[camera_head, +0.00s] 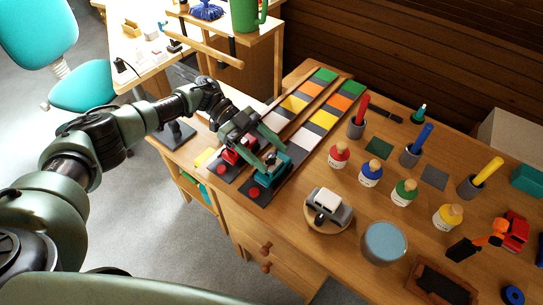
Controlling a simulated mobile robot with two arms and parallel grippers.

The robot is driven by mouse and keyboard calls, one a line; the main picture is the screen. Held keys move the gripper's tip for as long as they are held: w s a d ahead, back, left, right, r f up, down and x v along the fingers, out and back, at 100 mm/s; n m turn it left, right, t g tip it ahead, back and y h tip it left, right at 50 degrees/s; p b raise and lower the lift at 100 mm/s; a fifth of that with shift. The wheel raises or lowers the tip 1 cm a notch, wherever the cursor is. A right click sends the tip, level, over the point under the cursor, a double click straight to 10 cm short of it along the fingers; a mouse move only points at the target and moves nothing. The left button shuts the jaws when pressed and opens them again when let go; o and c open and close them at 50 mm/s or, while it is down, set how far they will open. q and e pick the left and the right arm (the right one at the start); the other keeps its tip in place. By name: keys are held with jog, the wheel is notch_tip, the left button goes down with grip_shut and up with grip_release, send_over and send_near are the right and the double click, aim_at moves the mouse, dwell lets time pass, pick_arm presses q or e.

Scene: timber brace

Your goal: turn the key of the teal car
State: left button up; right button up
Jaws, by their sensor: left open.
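The teal car (277,172) stands on the dark near end of the right-hand coloured track on the wooden table. My left gripper (268,156) is open at the top of this car, with its fingers around or just above it. I cannot tell whether they touch anything. The key is too small or hidden by the fingers to make out. My right gripper is not in view.
A red car (231,153) stands close left of the teal car. Red round buttons (255,192) lie in front of the cars. A grey toy vehicle (328,206) sits on a round wooden board to the right. Several paint bottles (370,174) and cups stand farther right.

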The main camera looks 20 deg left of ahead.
aim_at(269, 154)
pick_arm(q)
jog(key=b+v, duration=0.1)
jog(key=v, duration=0.4)
jog(key=shift+w+a+b, duration=0.15)
jog(key=shift+a+b, duration=0.15)
jog(key=shift+b, duration=0.05)
jog(key=shift+w+a+r, duration=0.1)
jog(key=shift+a+r, duration=0.2)
jog(key=shift+a, duration=0.1)
